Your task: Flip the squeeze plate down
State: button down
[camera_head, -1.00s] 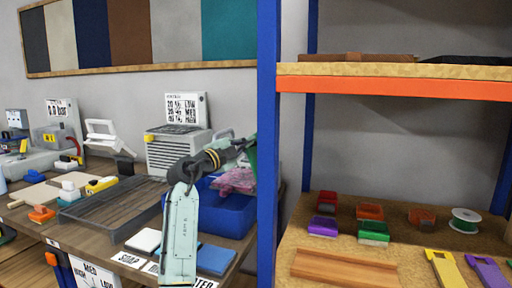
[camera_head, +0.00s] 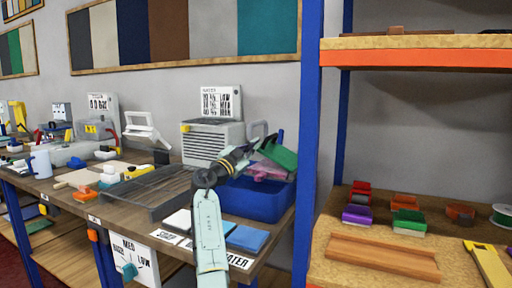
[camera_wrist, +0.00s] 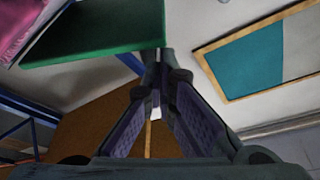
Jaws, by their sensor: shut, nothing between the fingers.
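A green plate (camera_head: 279,152), which I take to be the squeeze plate, stands tilted up over the back of a blue basin (camera_head: 240,203). A crumpled pink cloth (camera_head: 262,172) lies in the basin under it. My gripper (camera_head: 256,146) is shut and empty, just left of the green plate in the head view. In the wrist view the green plate (camera_wrist: 100,38) fills the upper left, close to my shut fingertips (camera_wrist: 161,72). I cannot tell whether they touch. The plate's hinge is not clearly visible.
A blue post (camera_head: 311,140) of the shelf stands right of the basin. A grey heater-like box (camera_head: 212,142) stands behind my arm. A dark tray (camera_head: 150,190) lies left of it, and white and blue cloths (camera_head: 246,238) lie at the table's front edge.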

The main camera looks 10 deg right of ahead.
jog(key=shift+w+a+f, duration=0.15)
jog(key=shift+w+f, duration=0.05)
jog(key=shift+f, duration=0.2)
dwell(0.3)
notch_tip(320, 180, up, 4)
jog(key=s+d, duration=0.1)
jog(key=b+v, duration=0.3)
jog(key=v, duration=0.7)
jog(key=shift+s+d+f, duration=0.15)
jog(key=shift+d+f, duration=0.15)
jog(key=shift+d, duration=0.05)
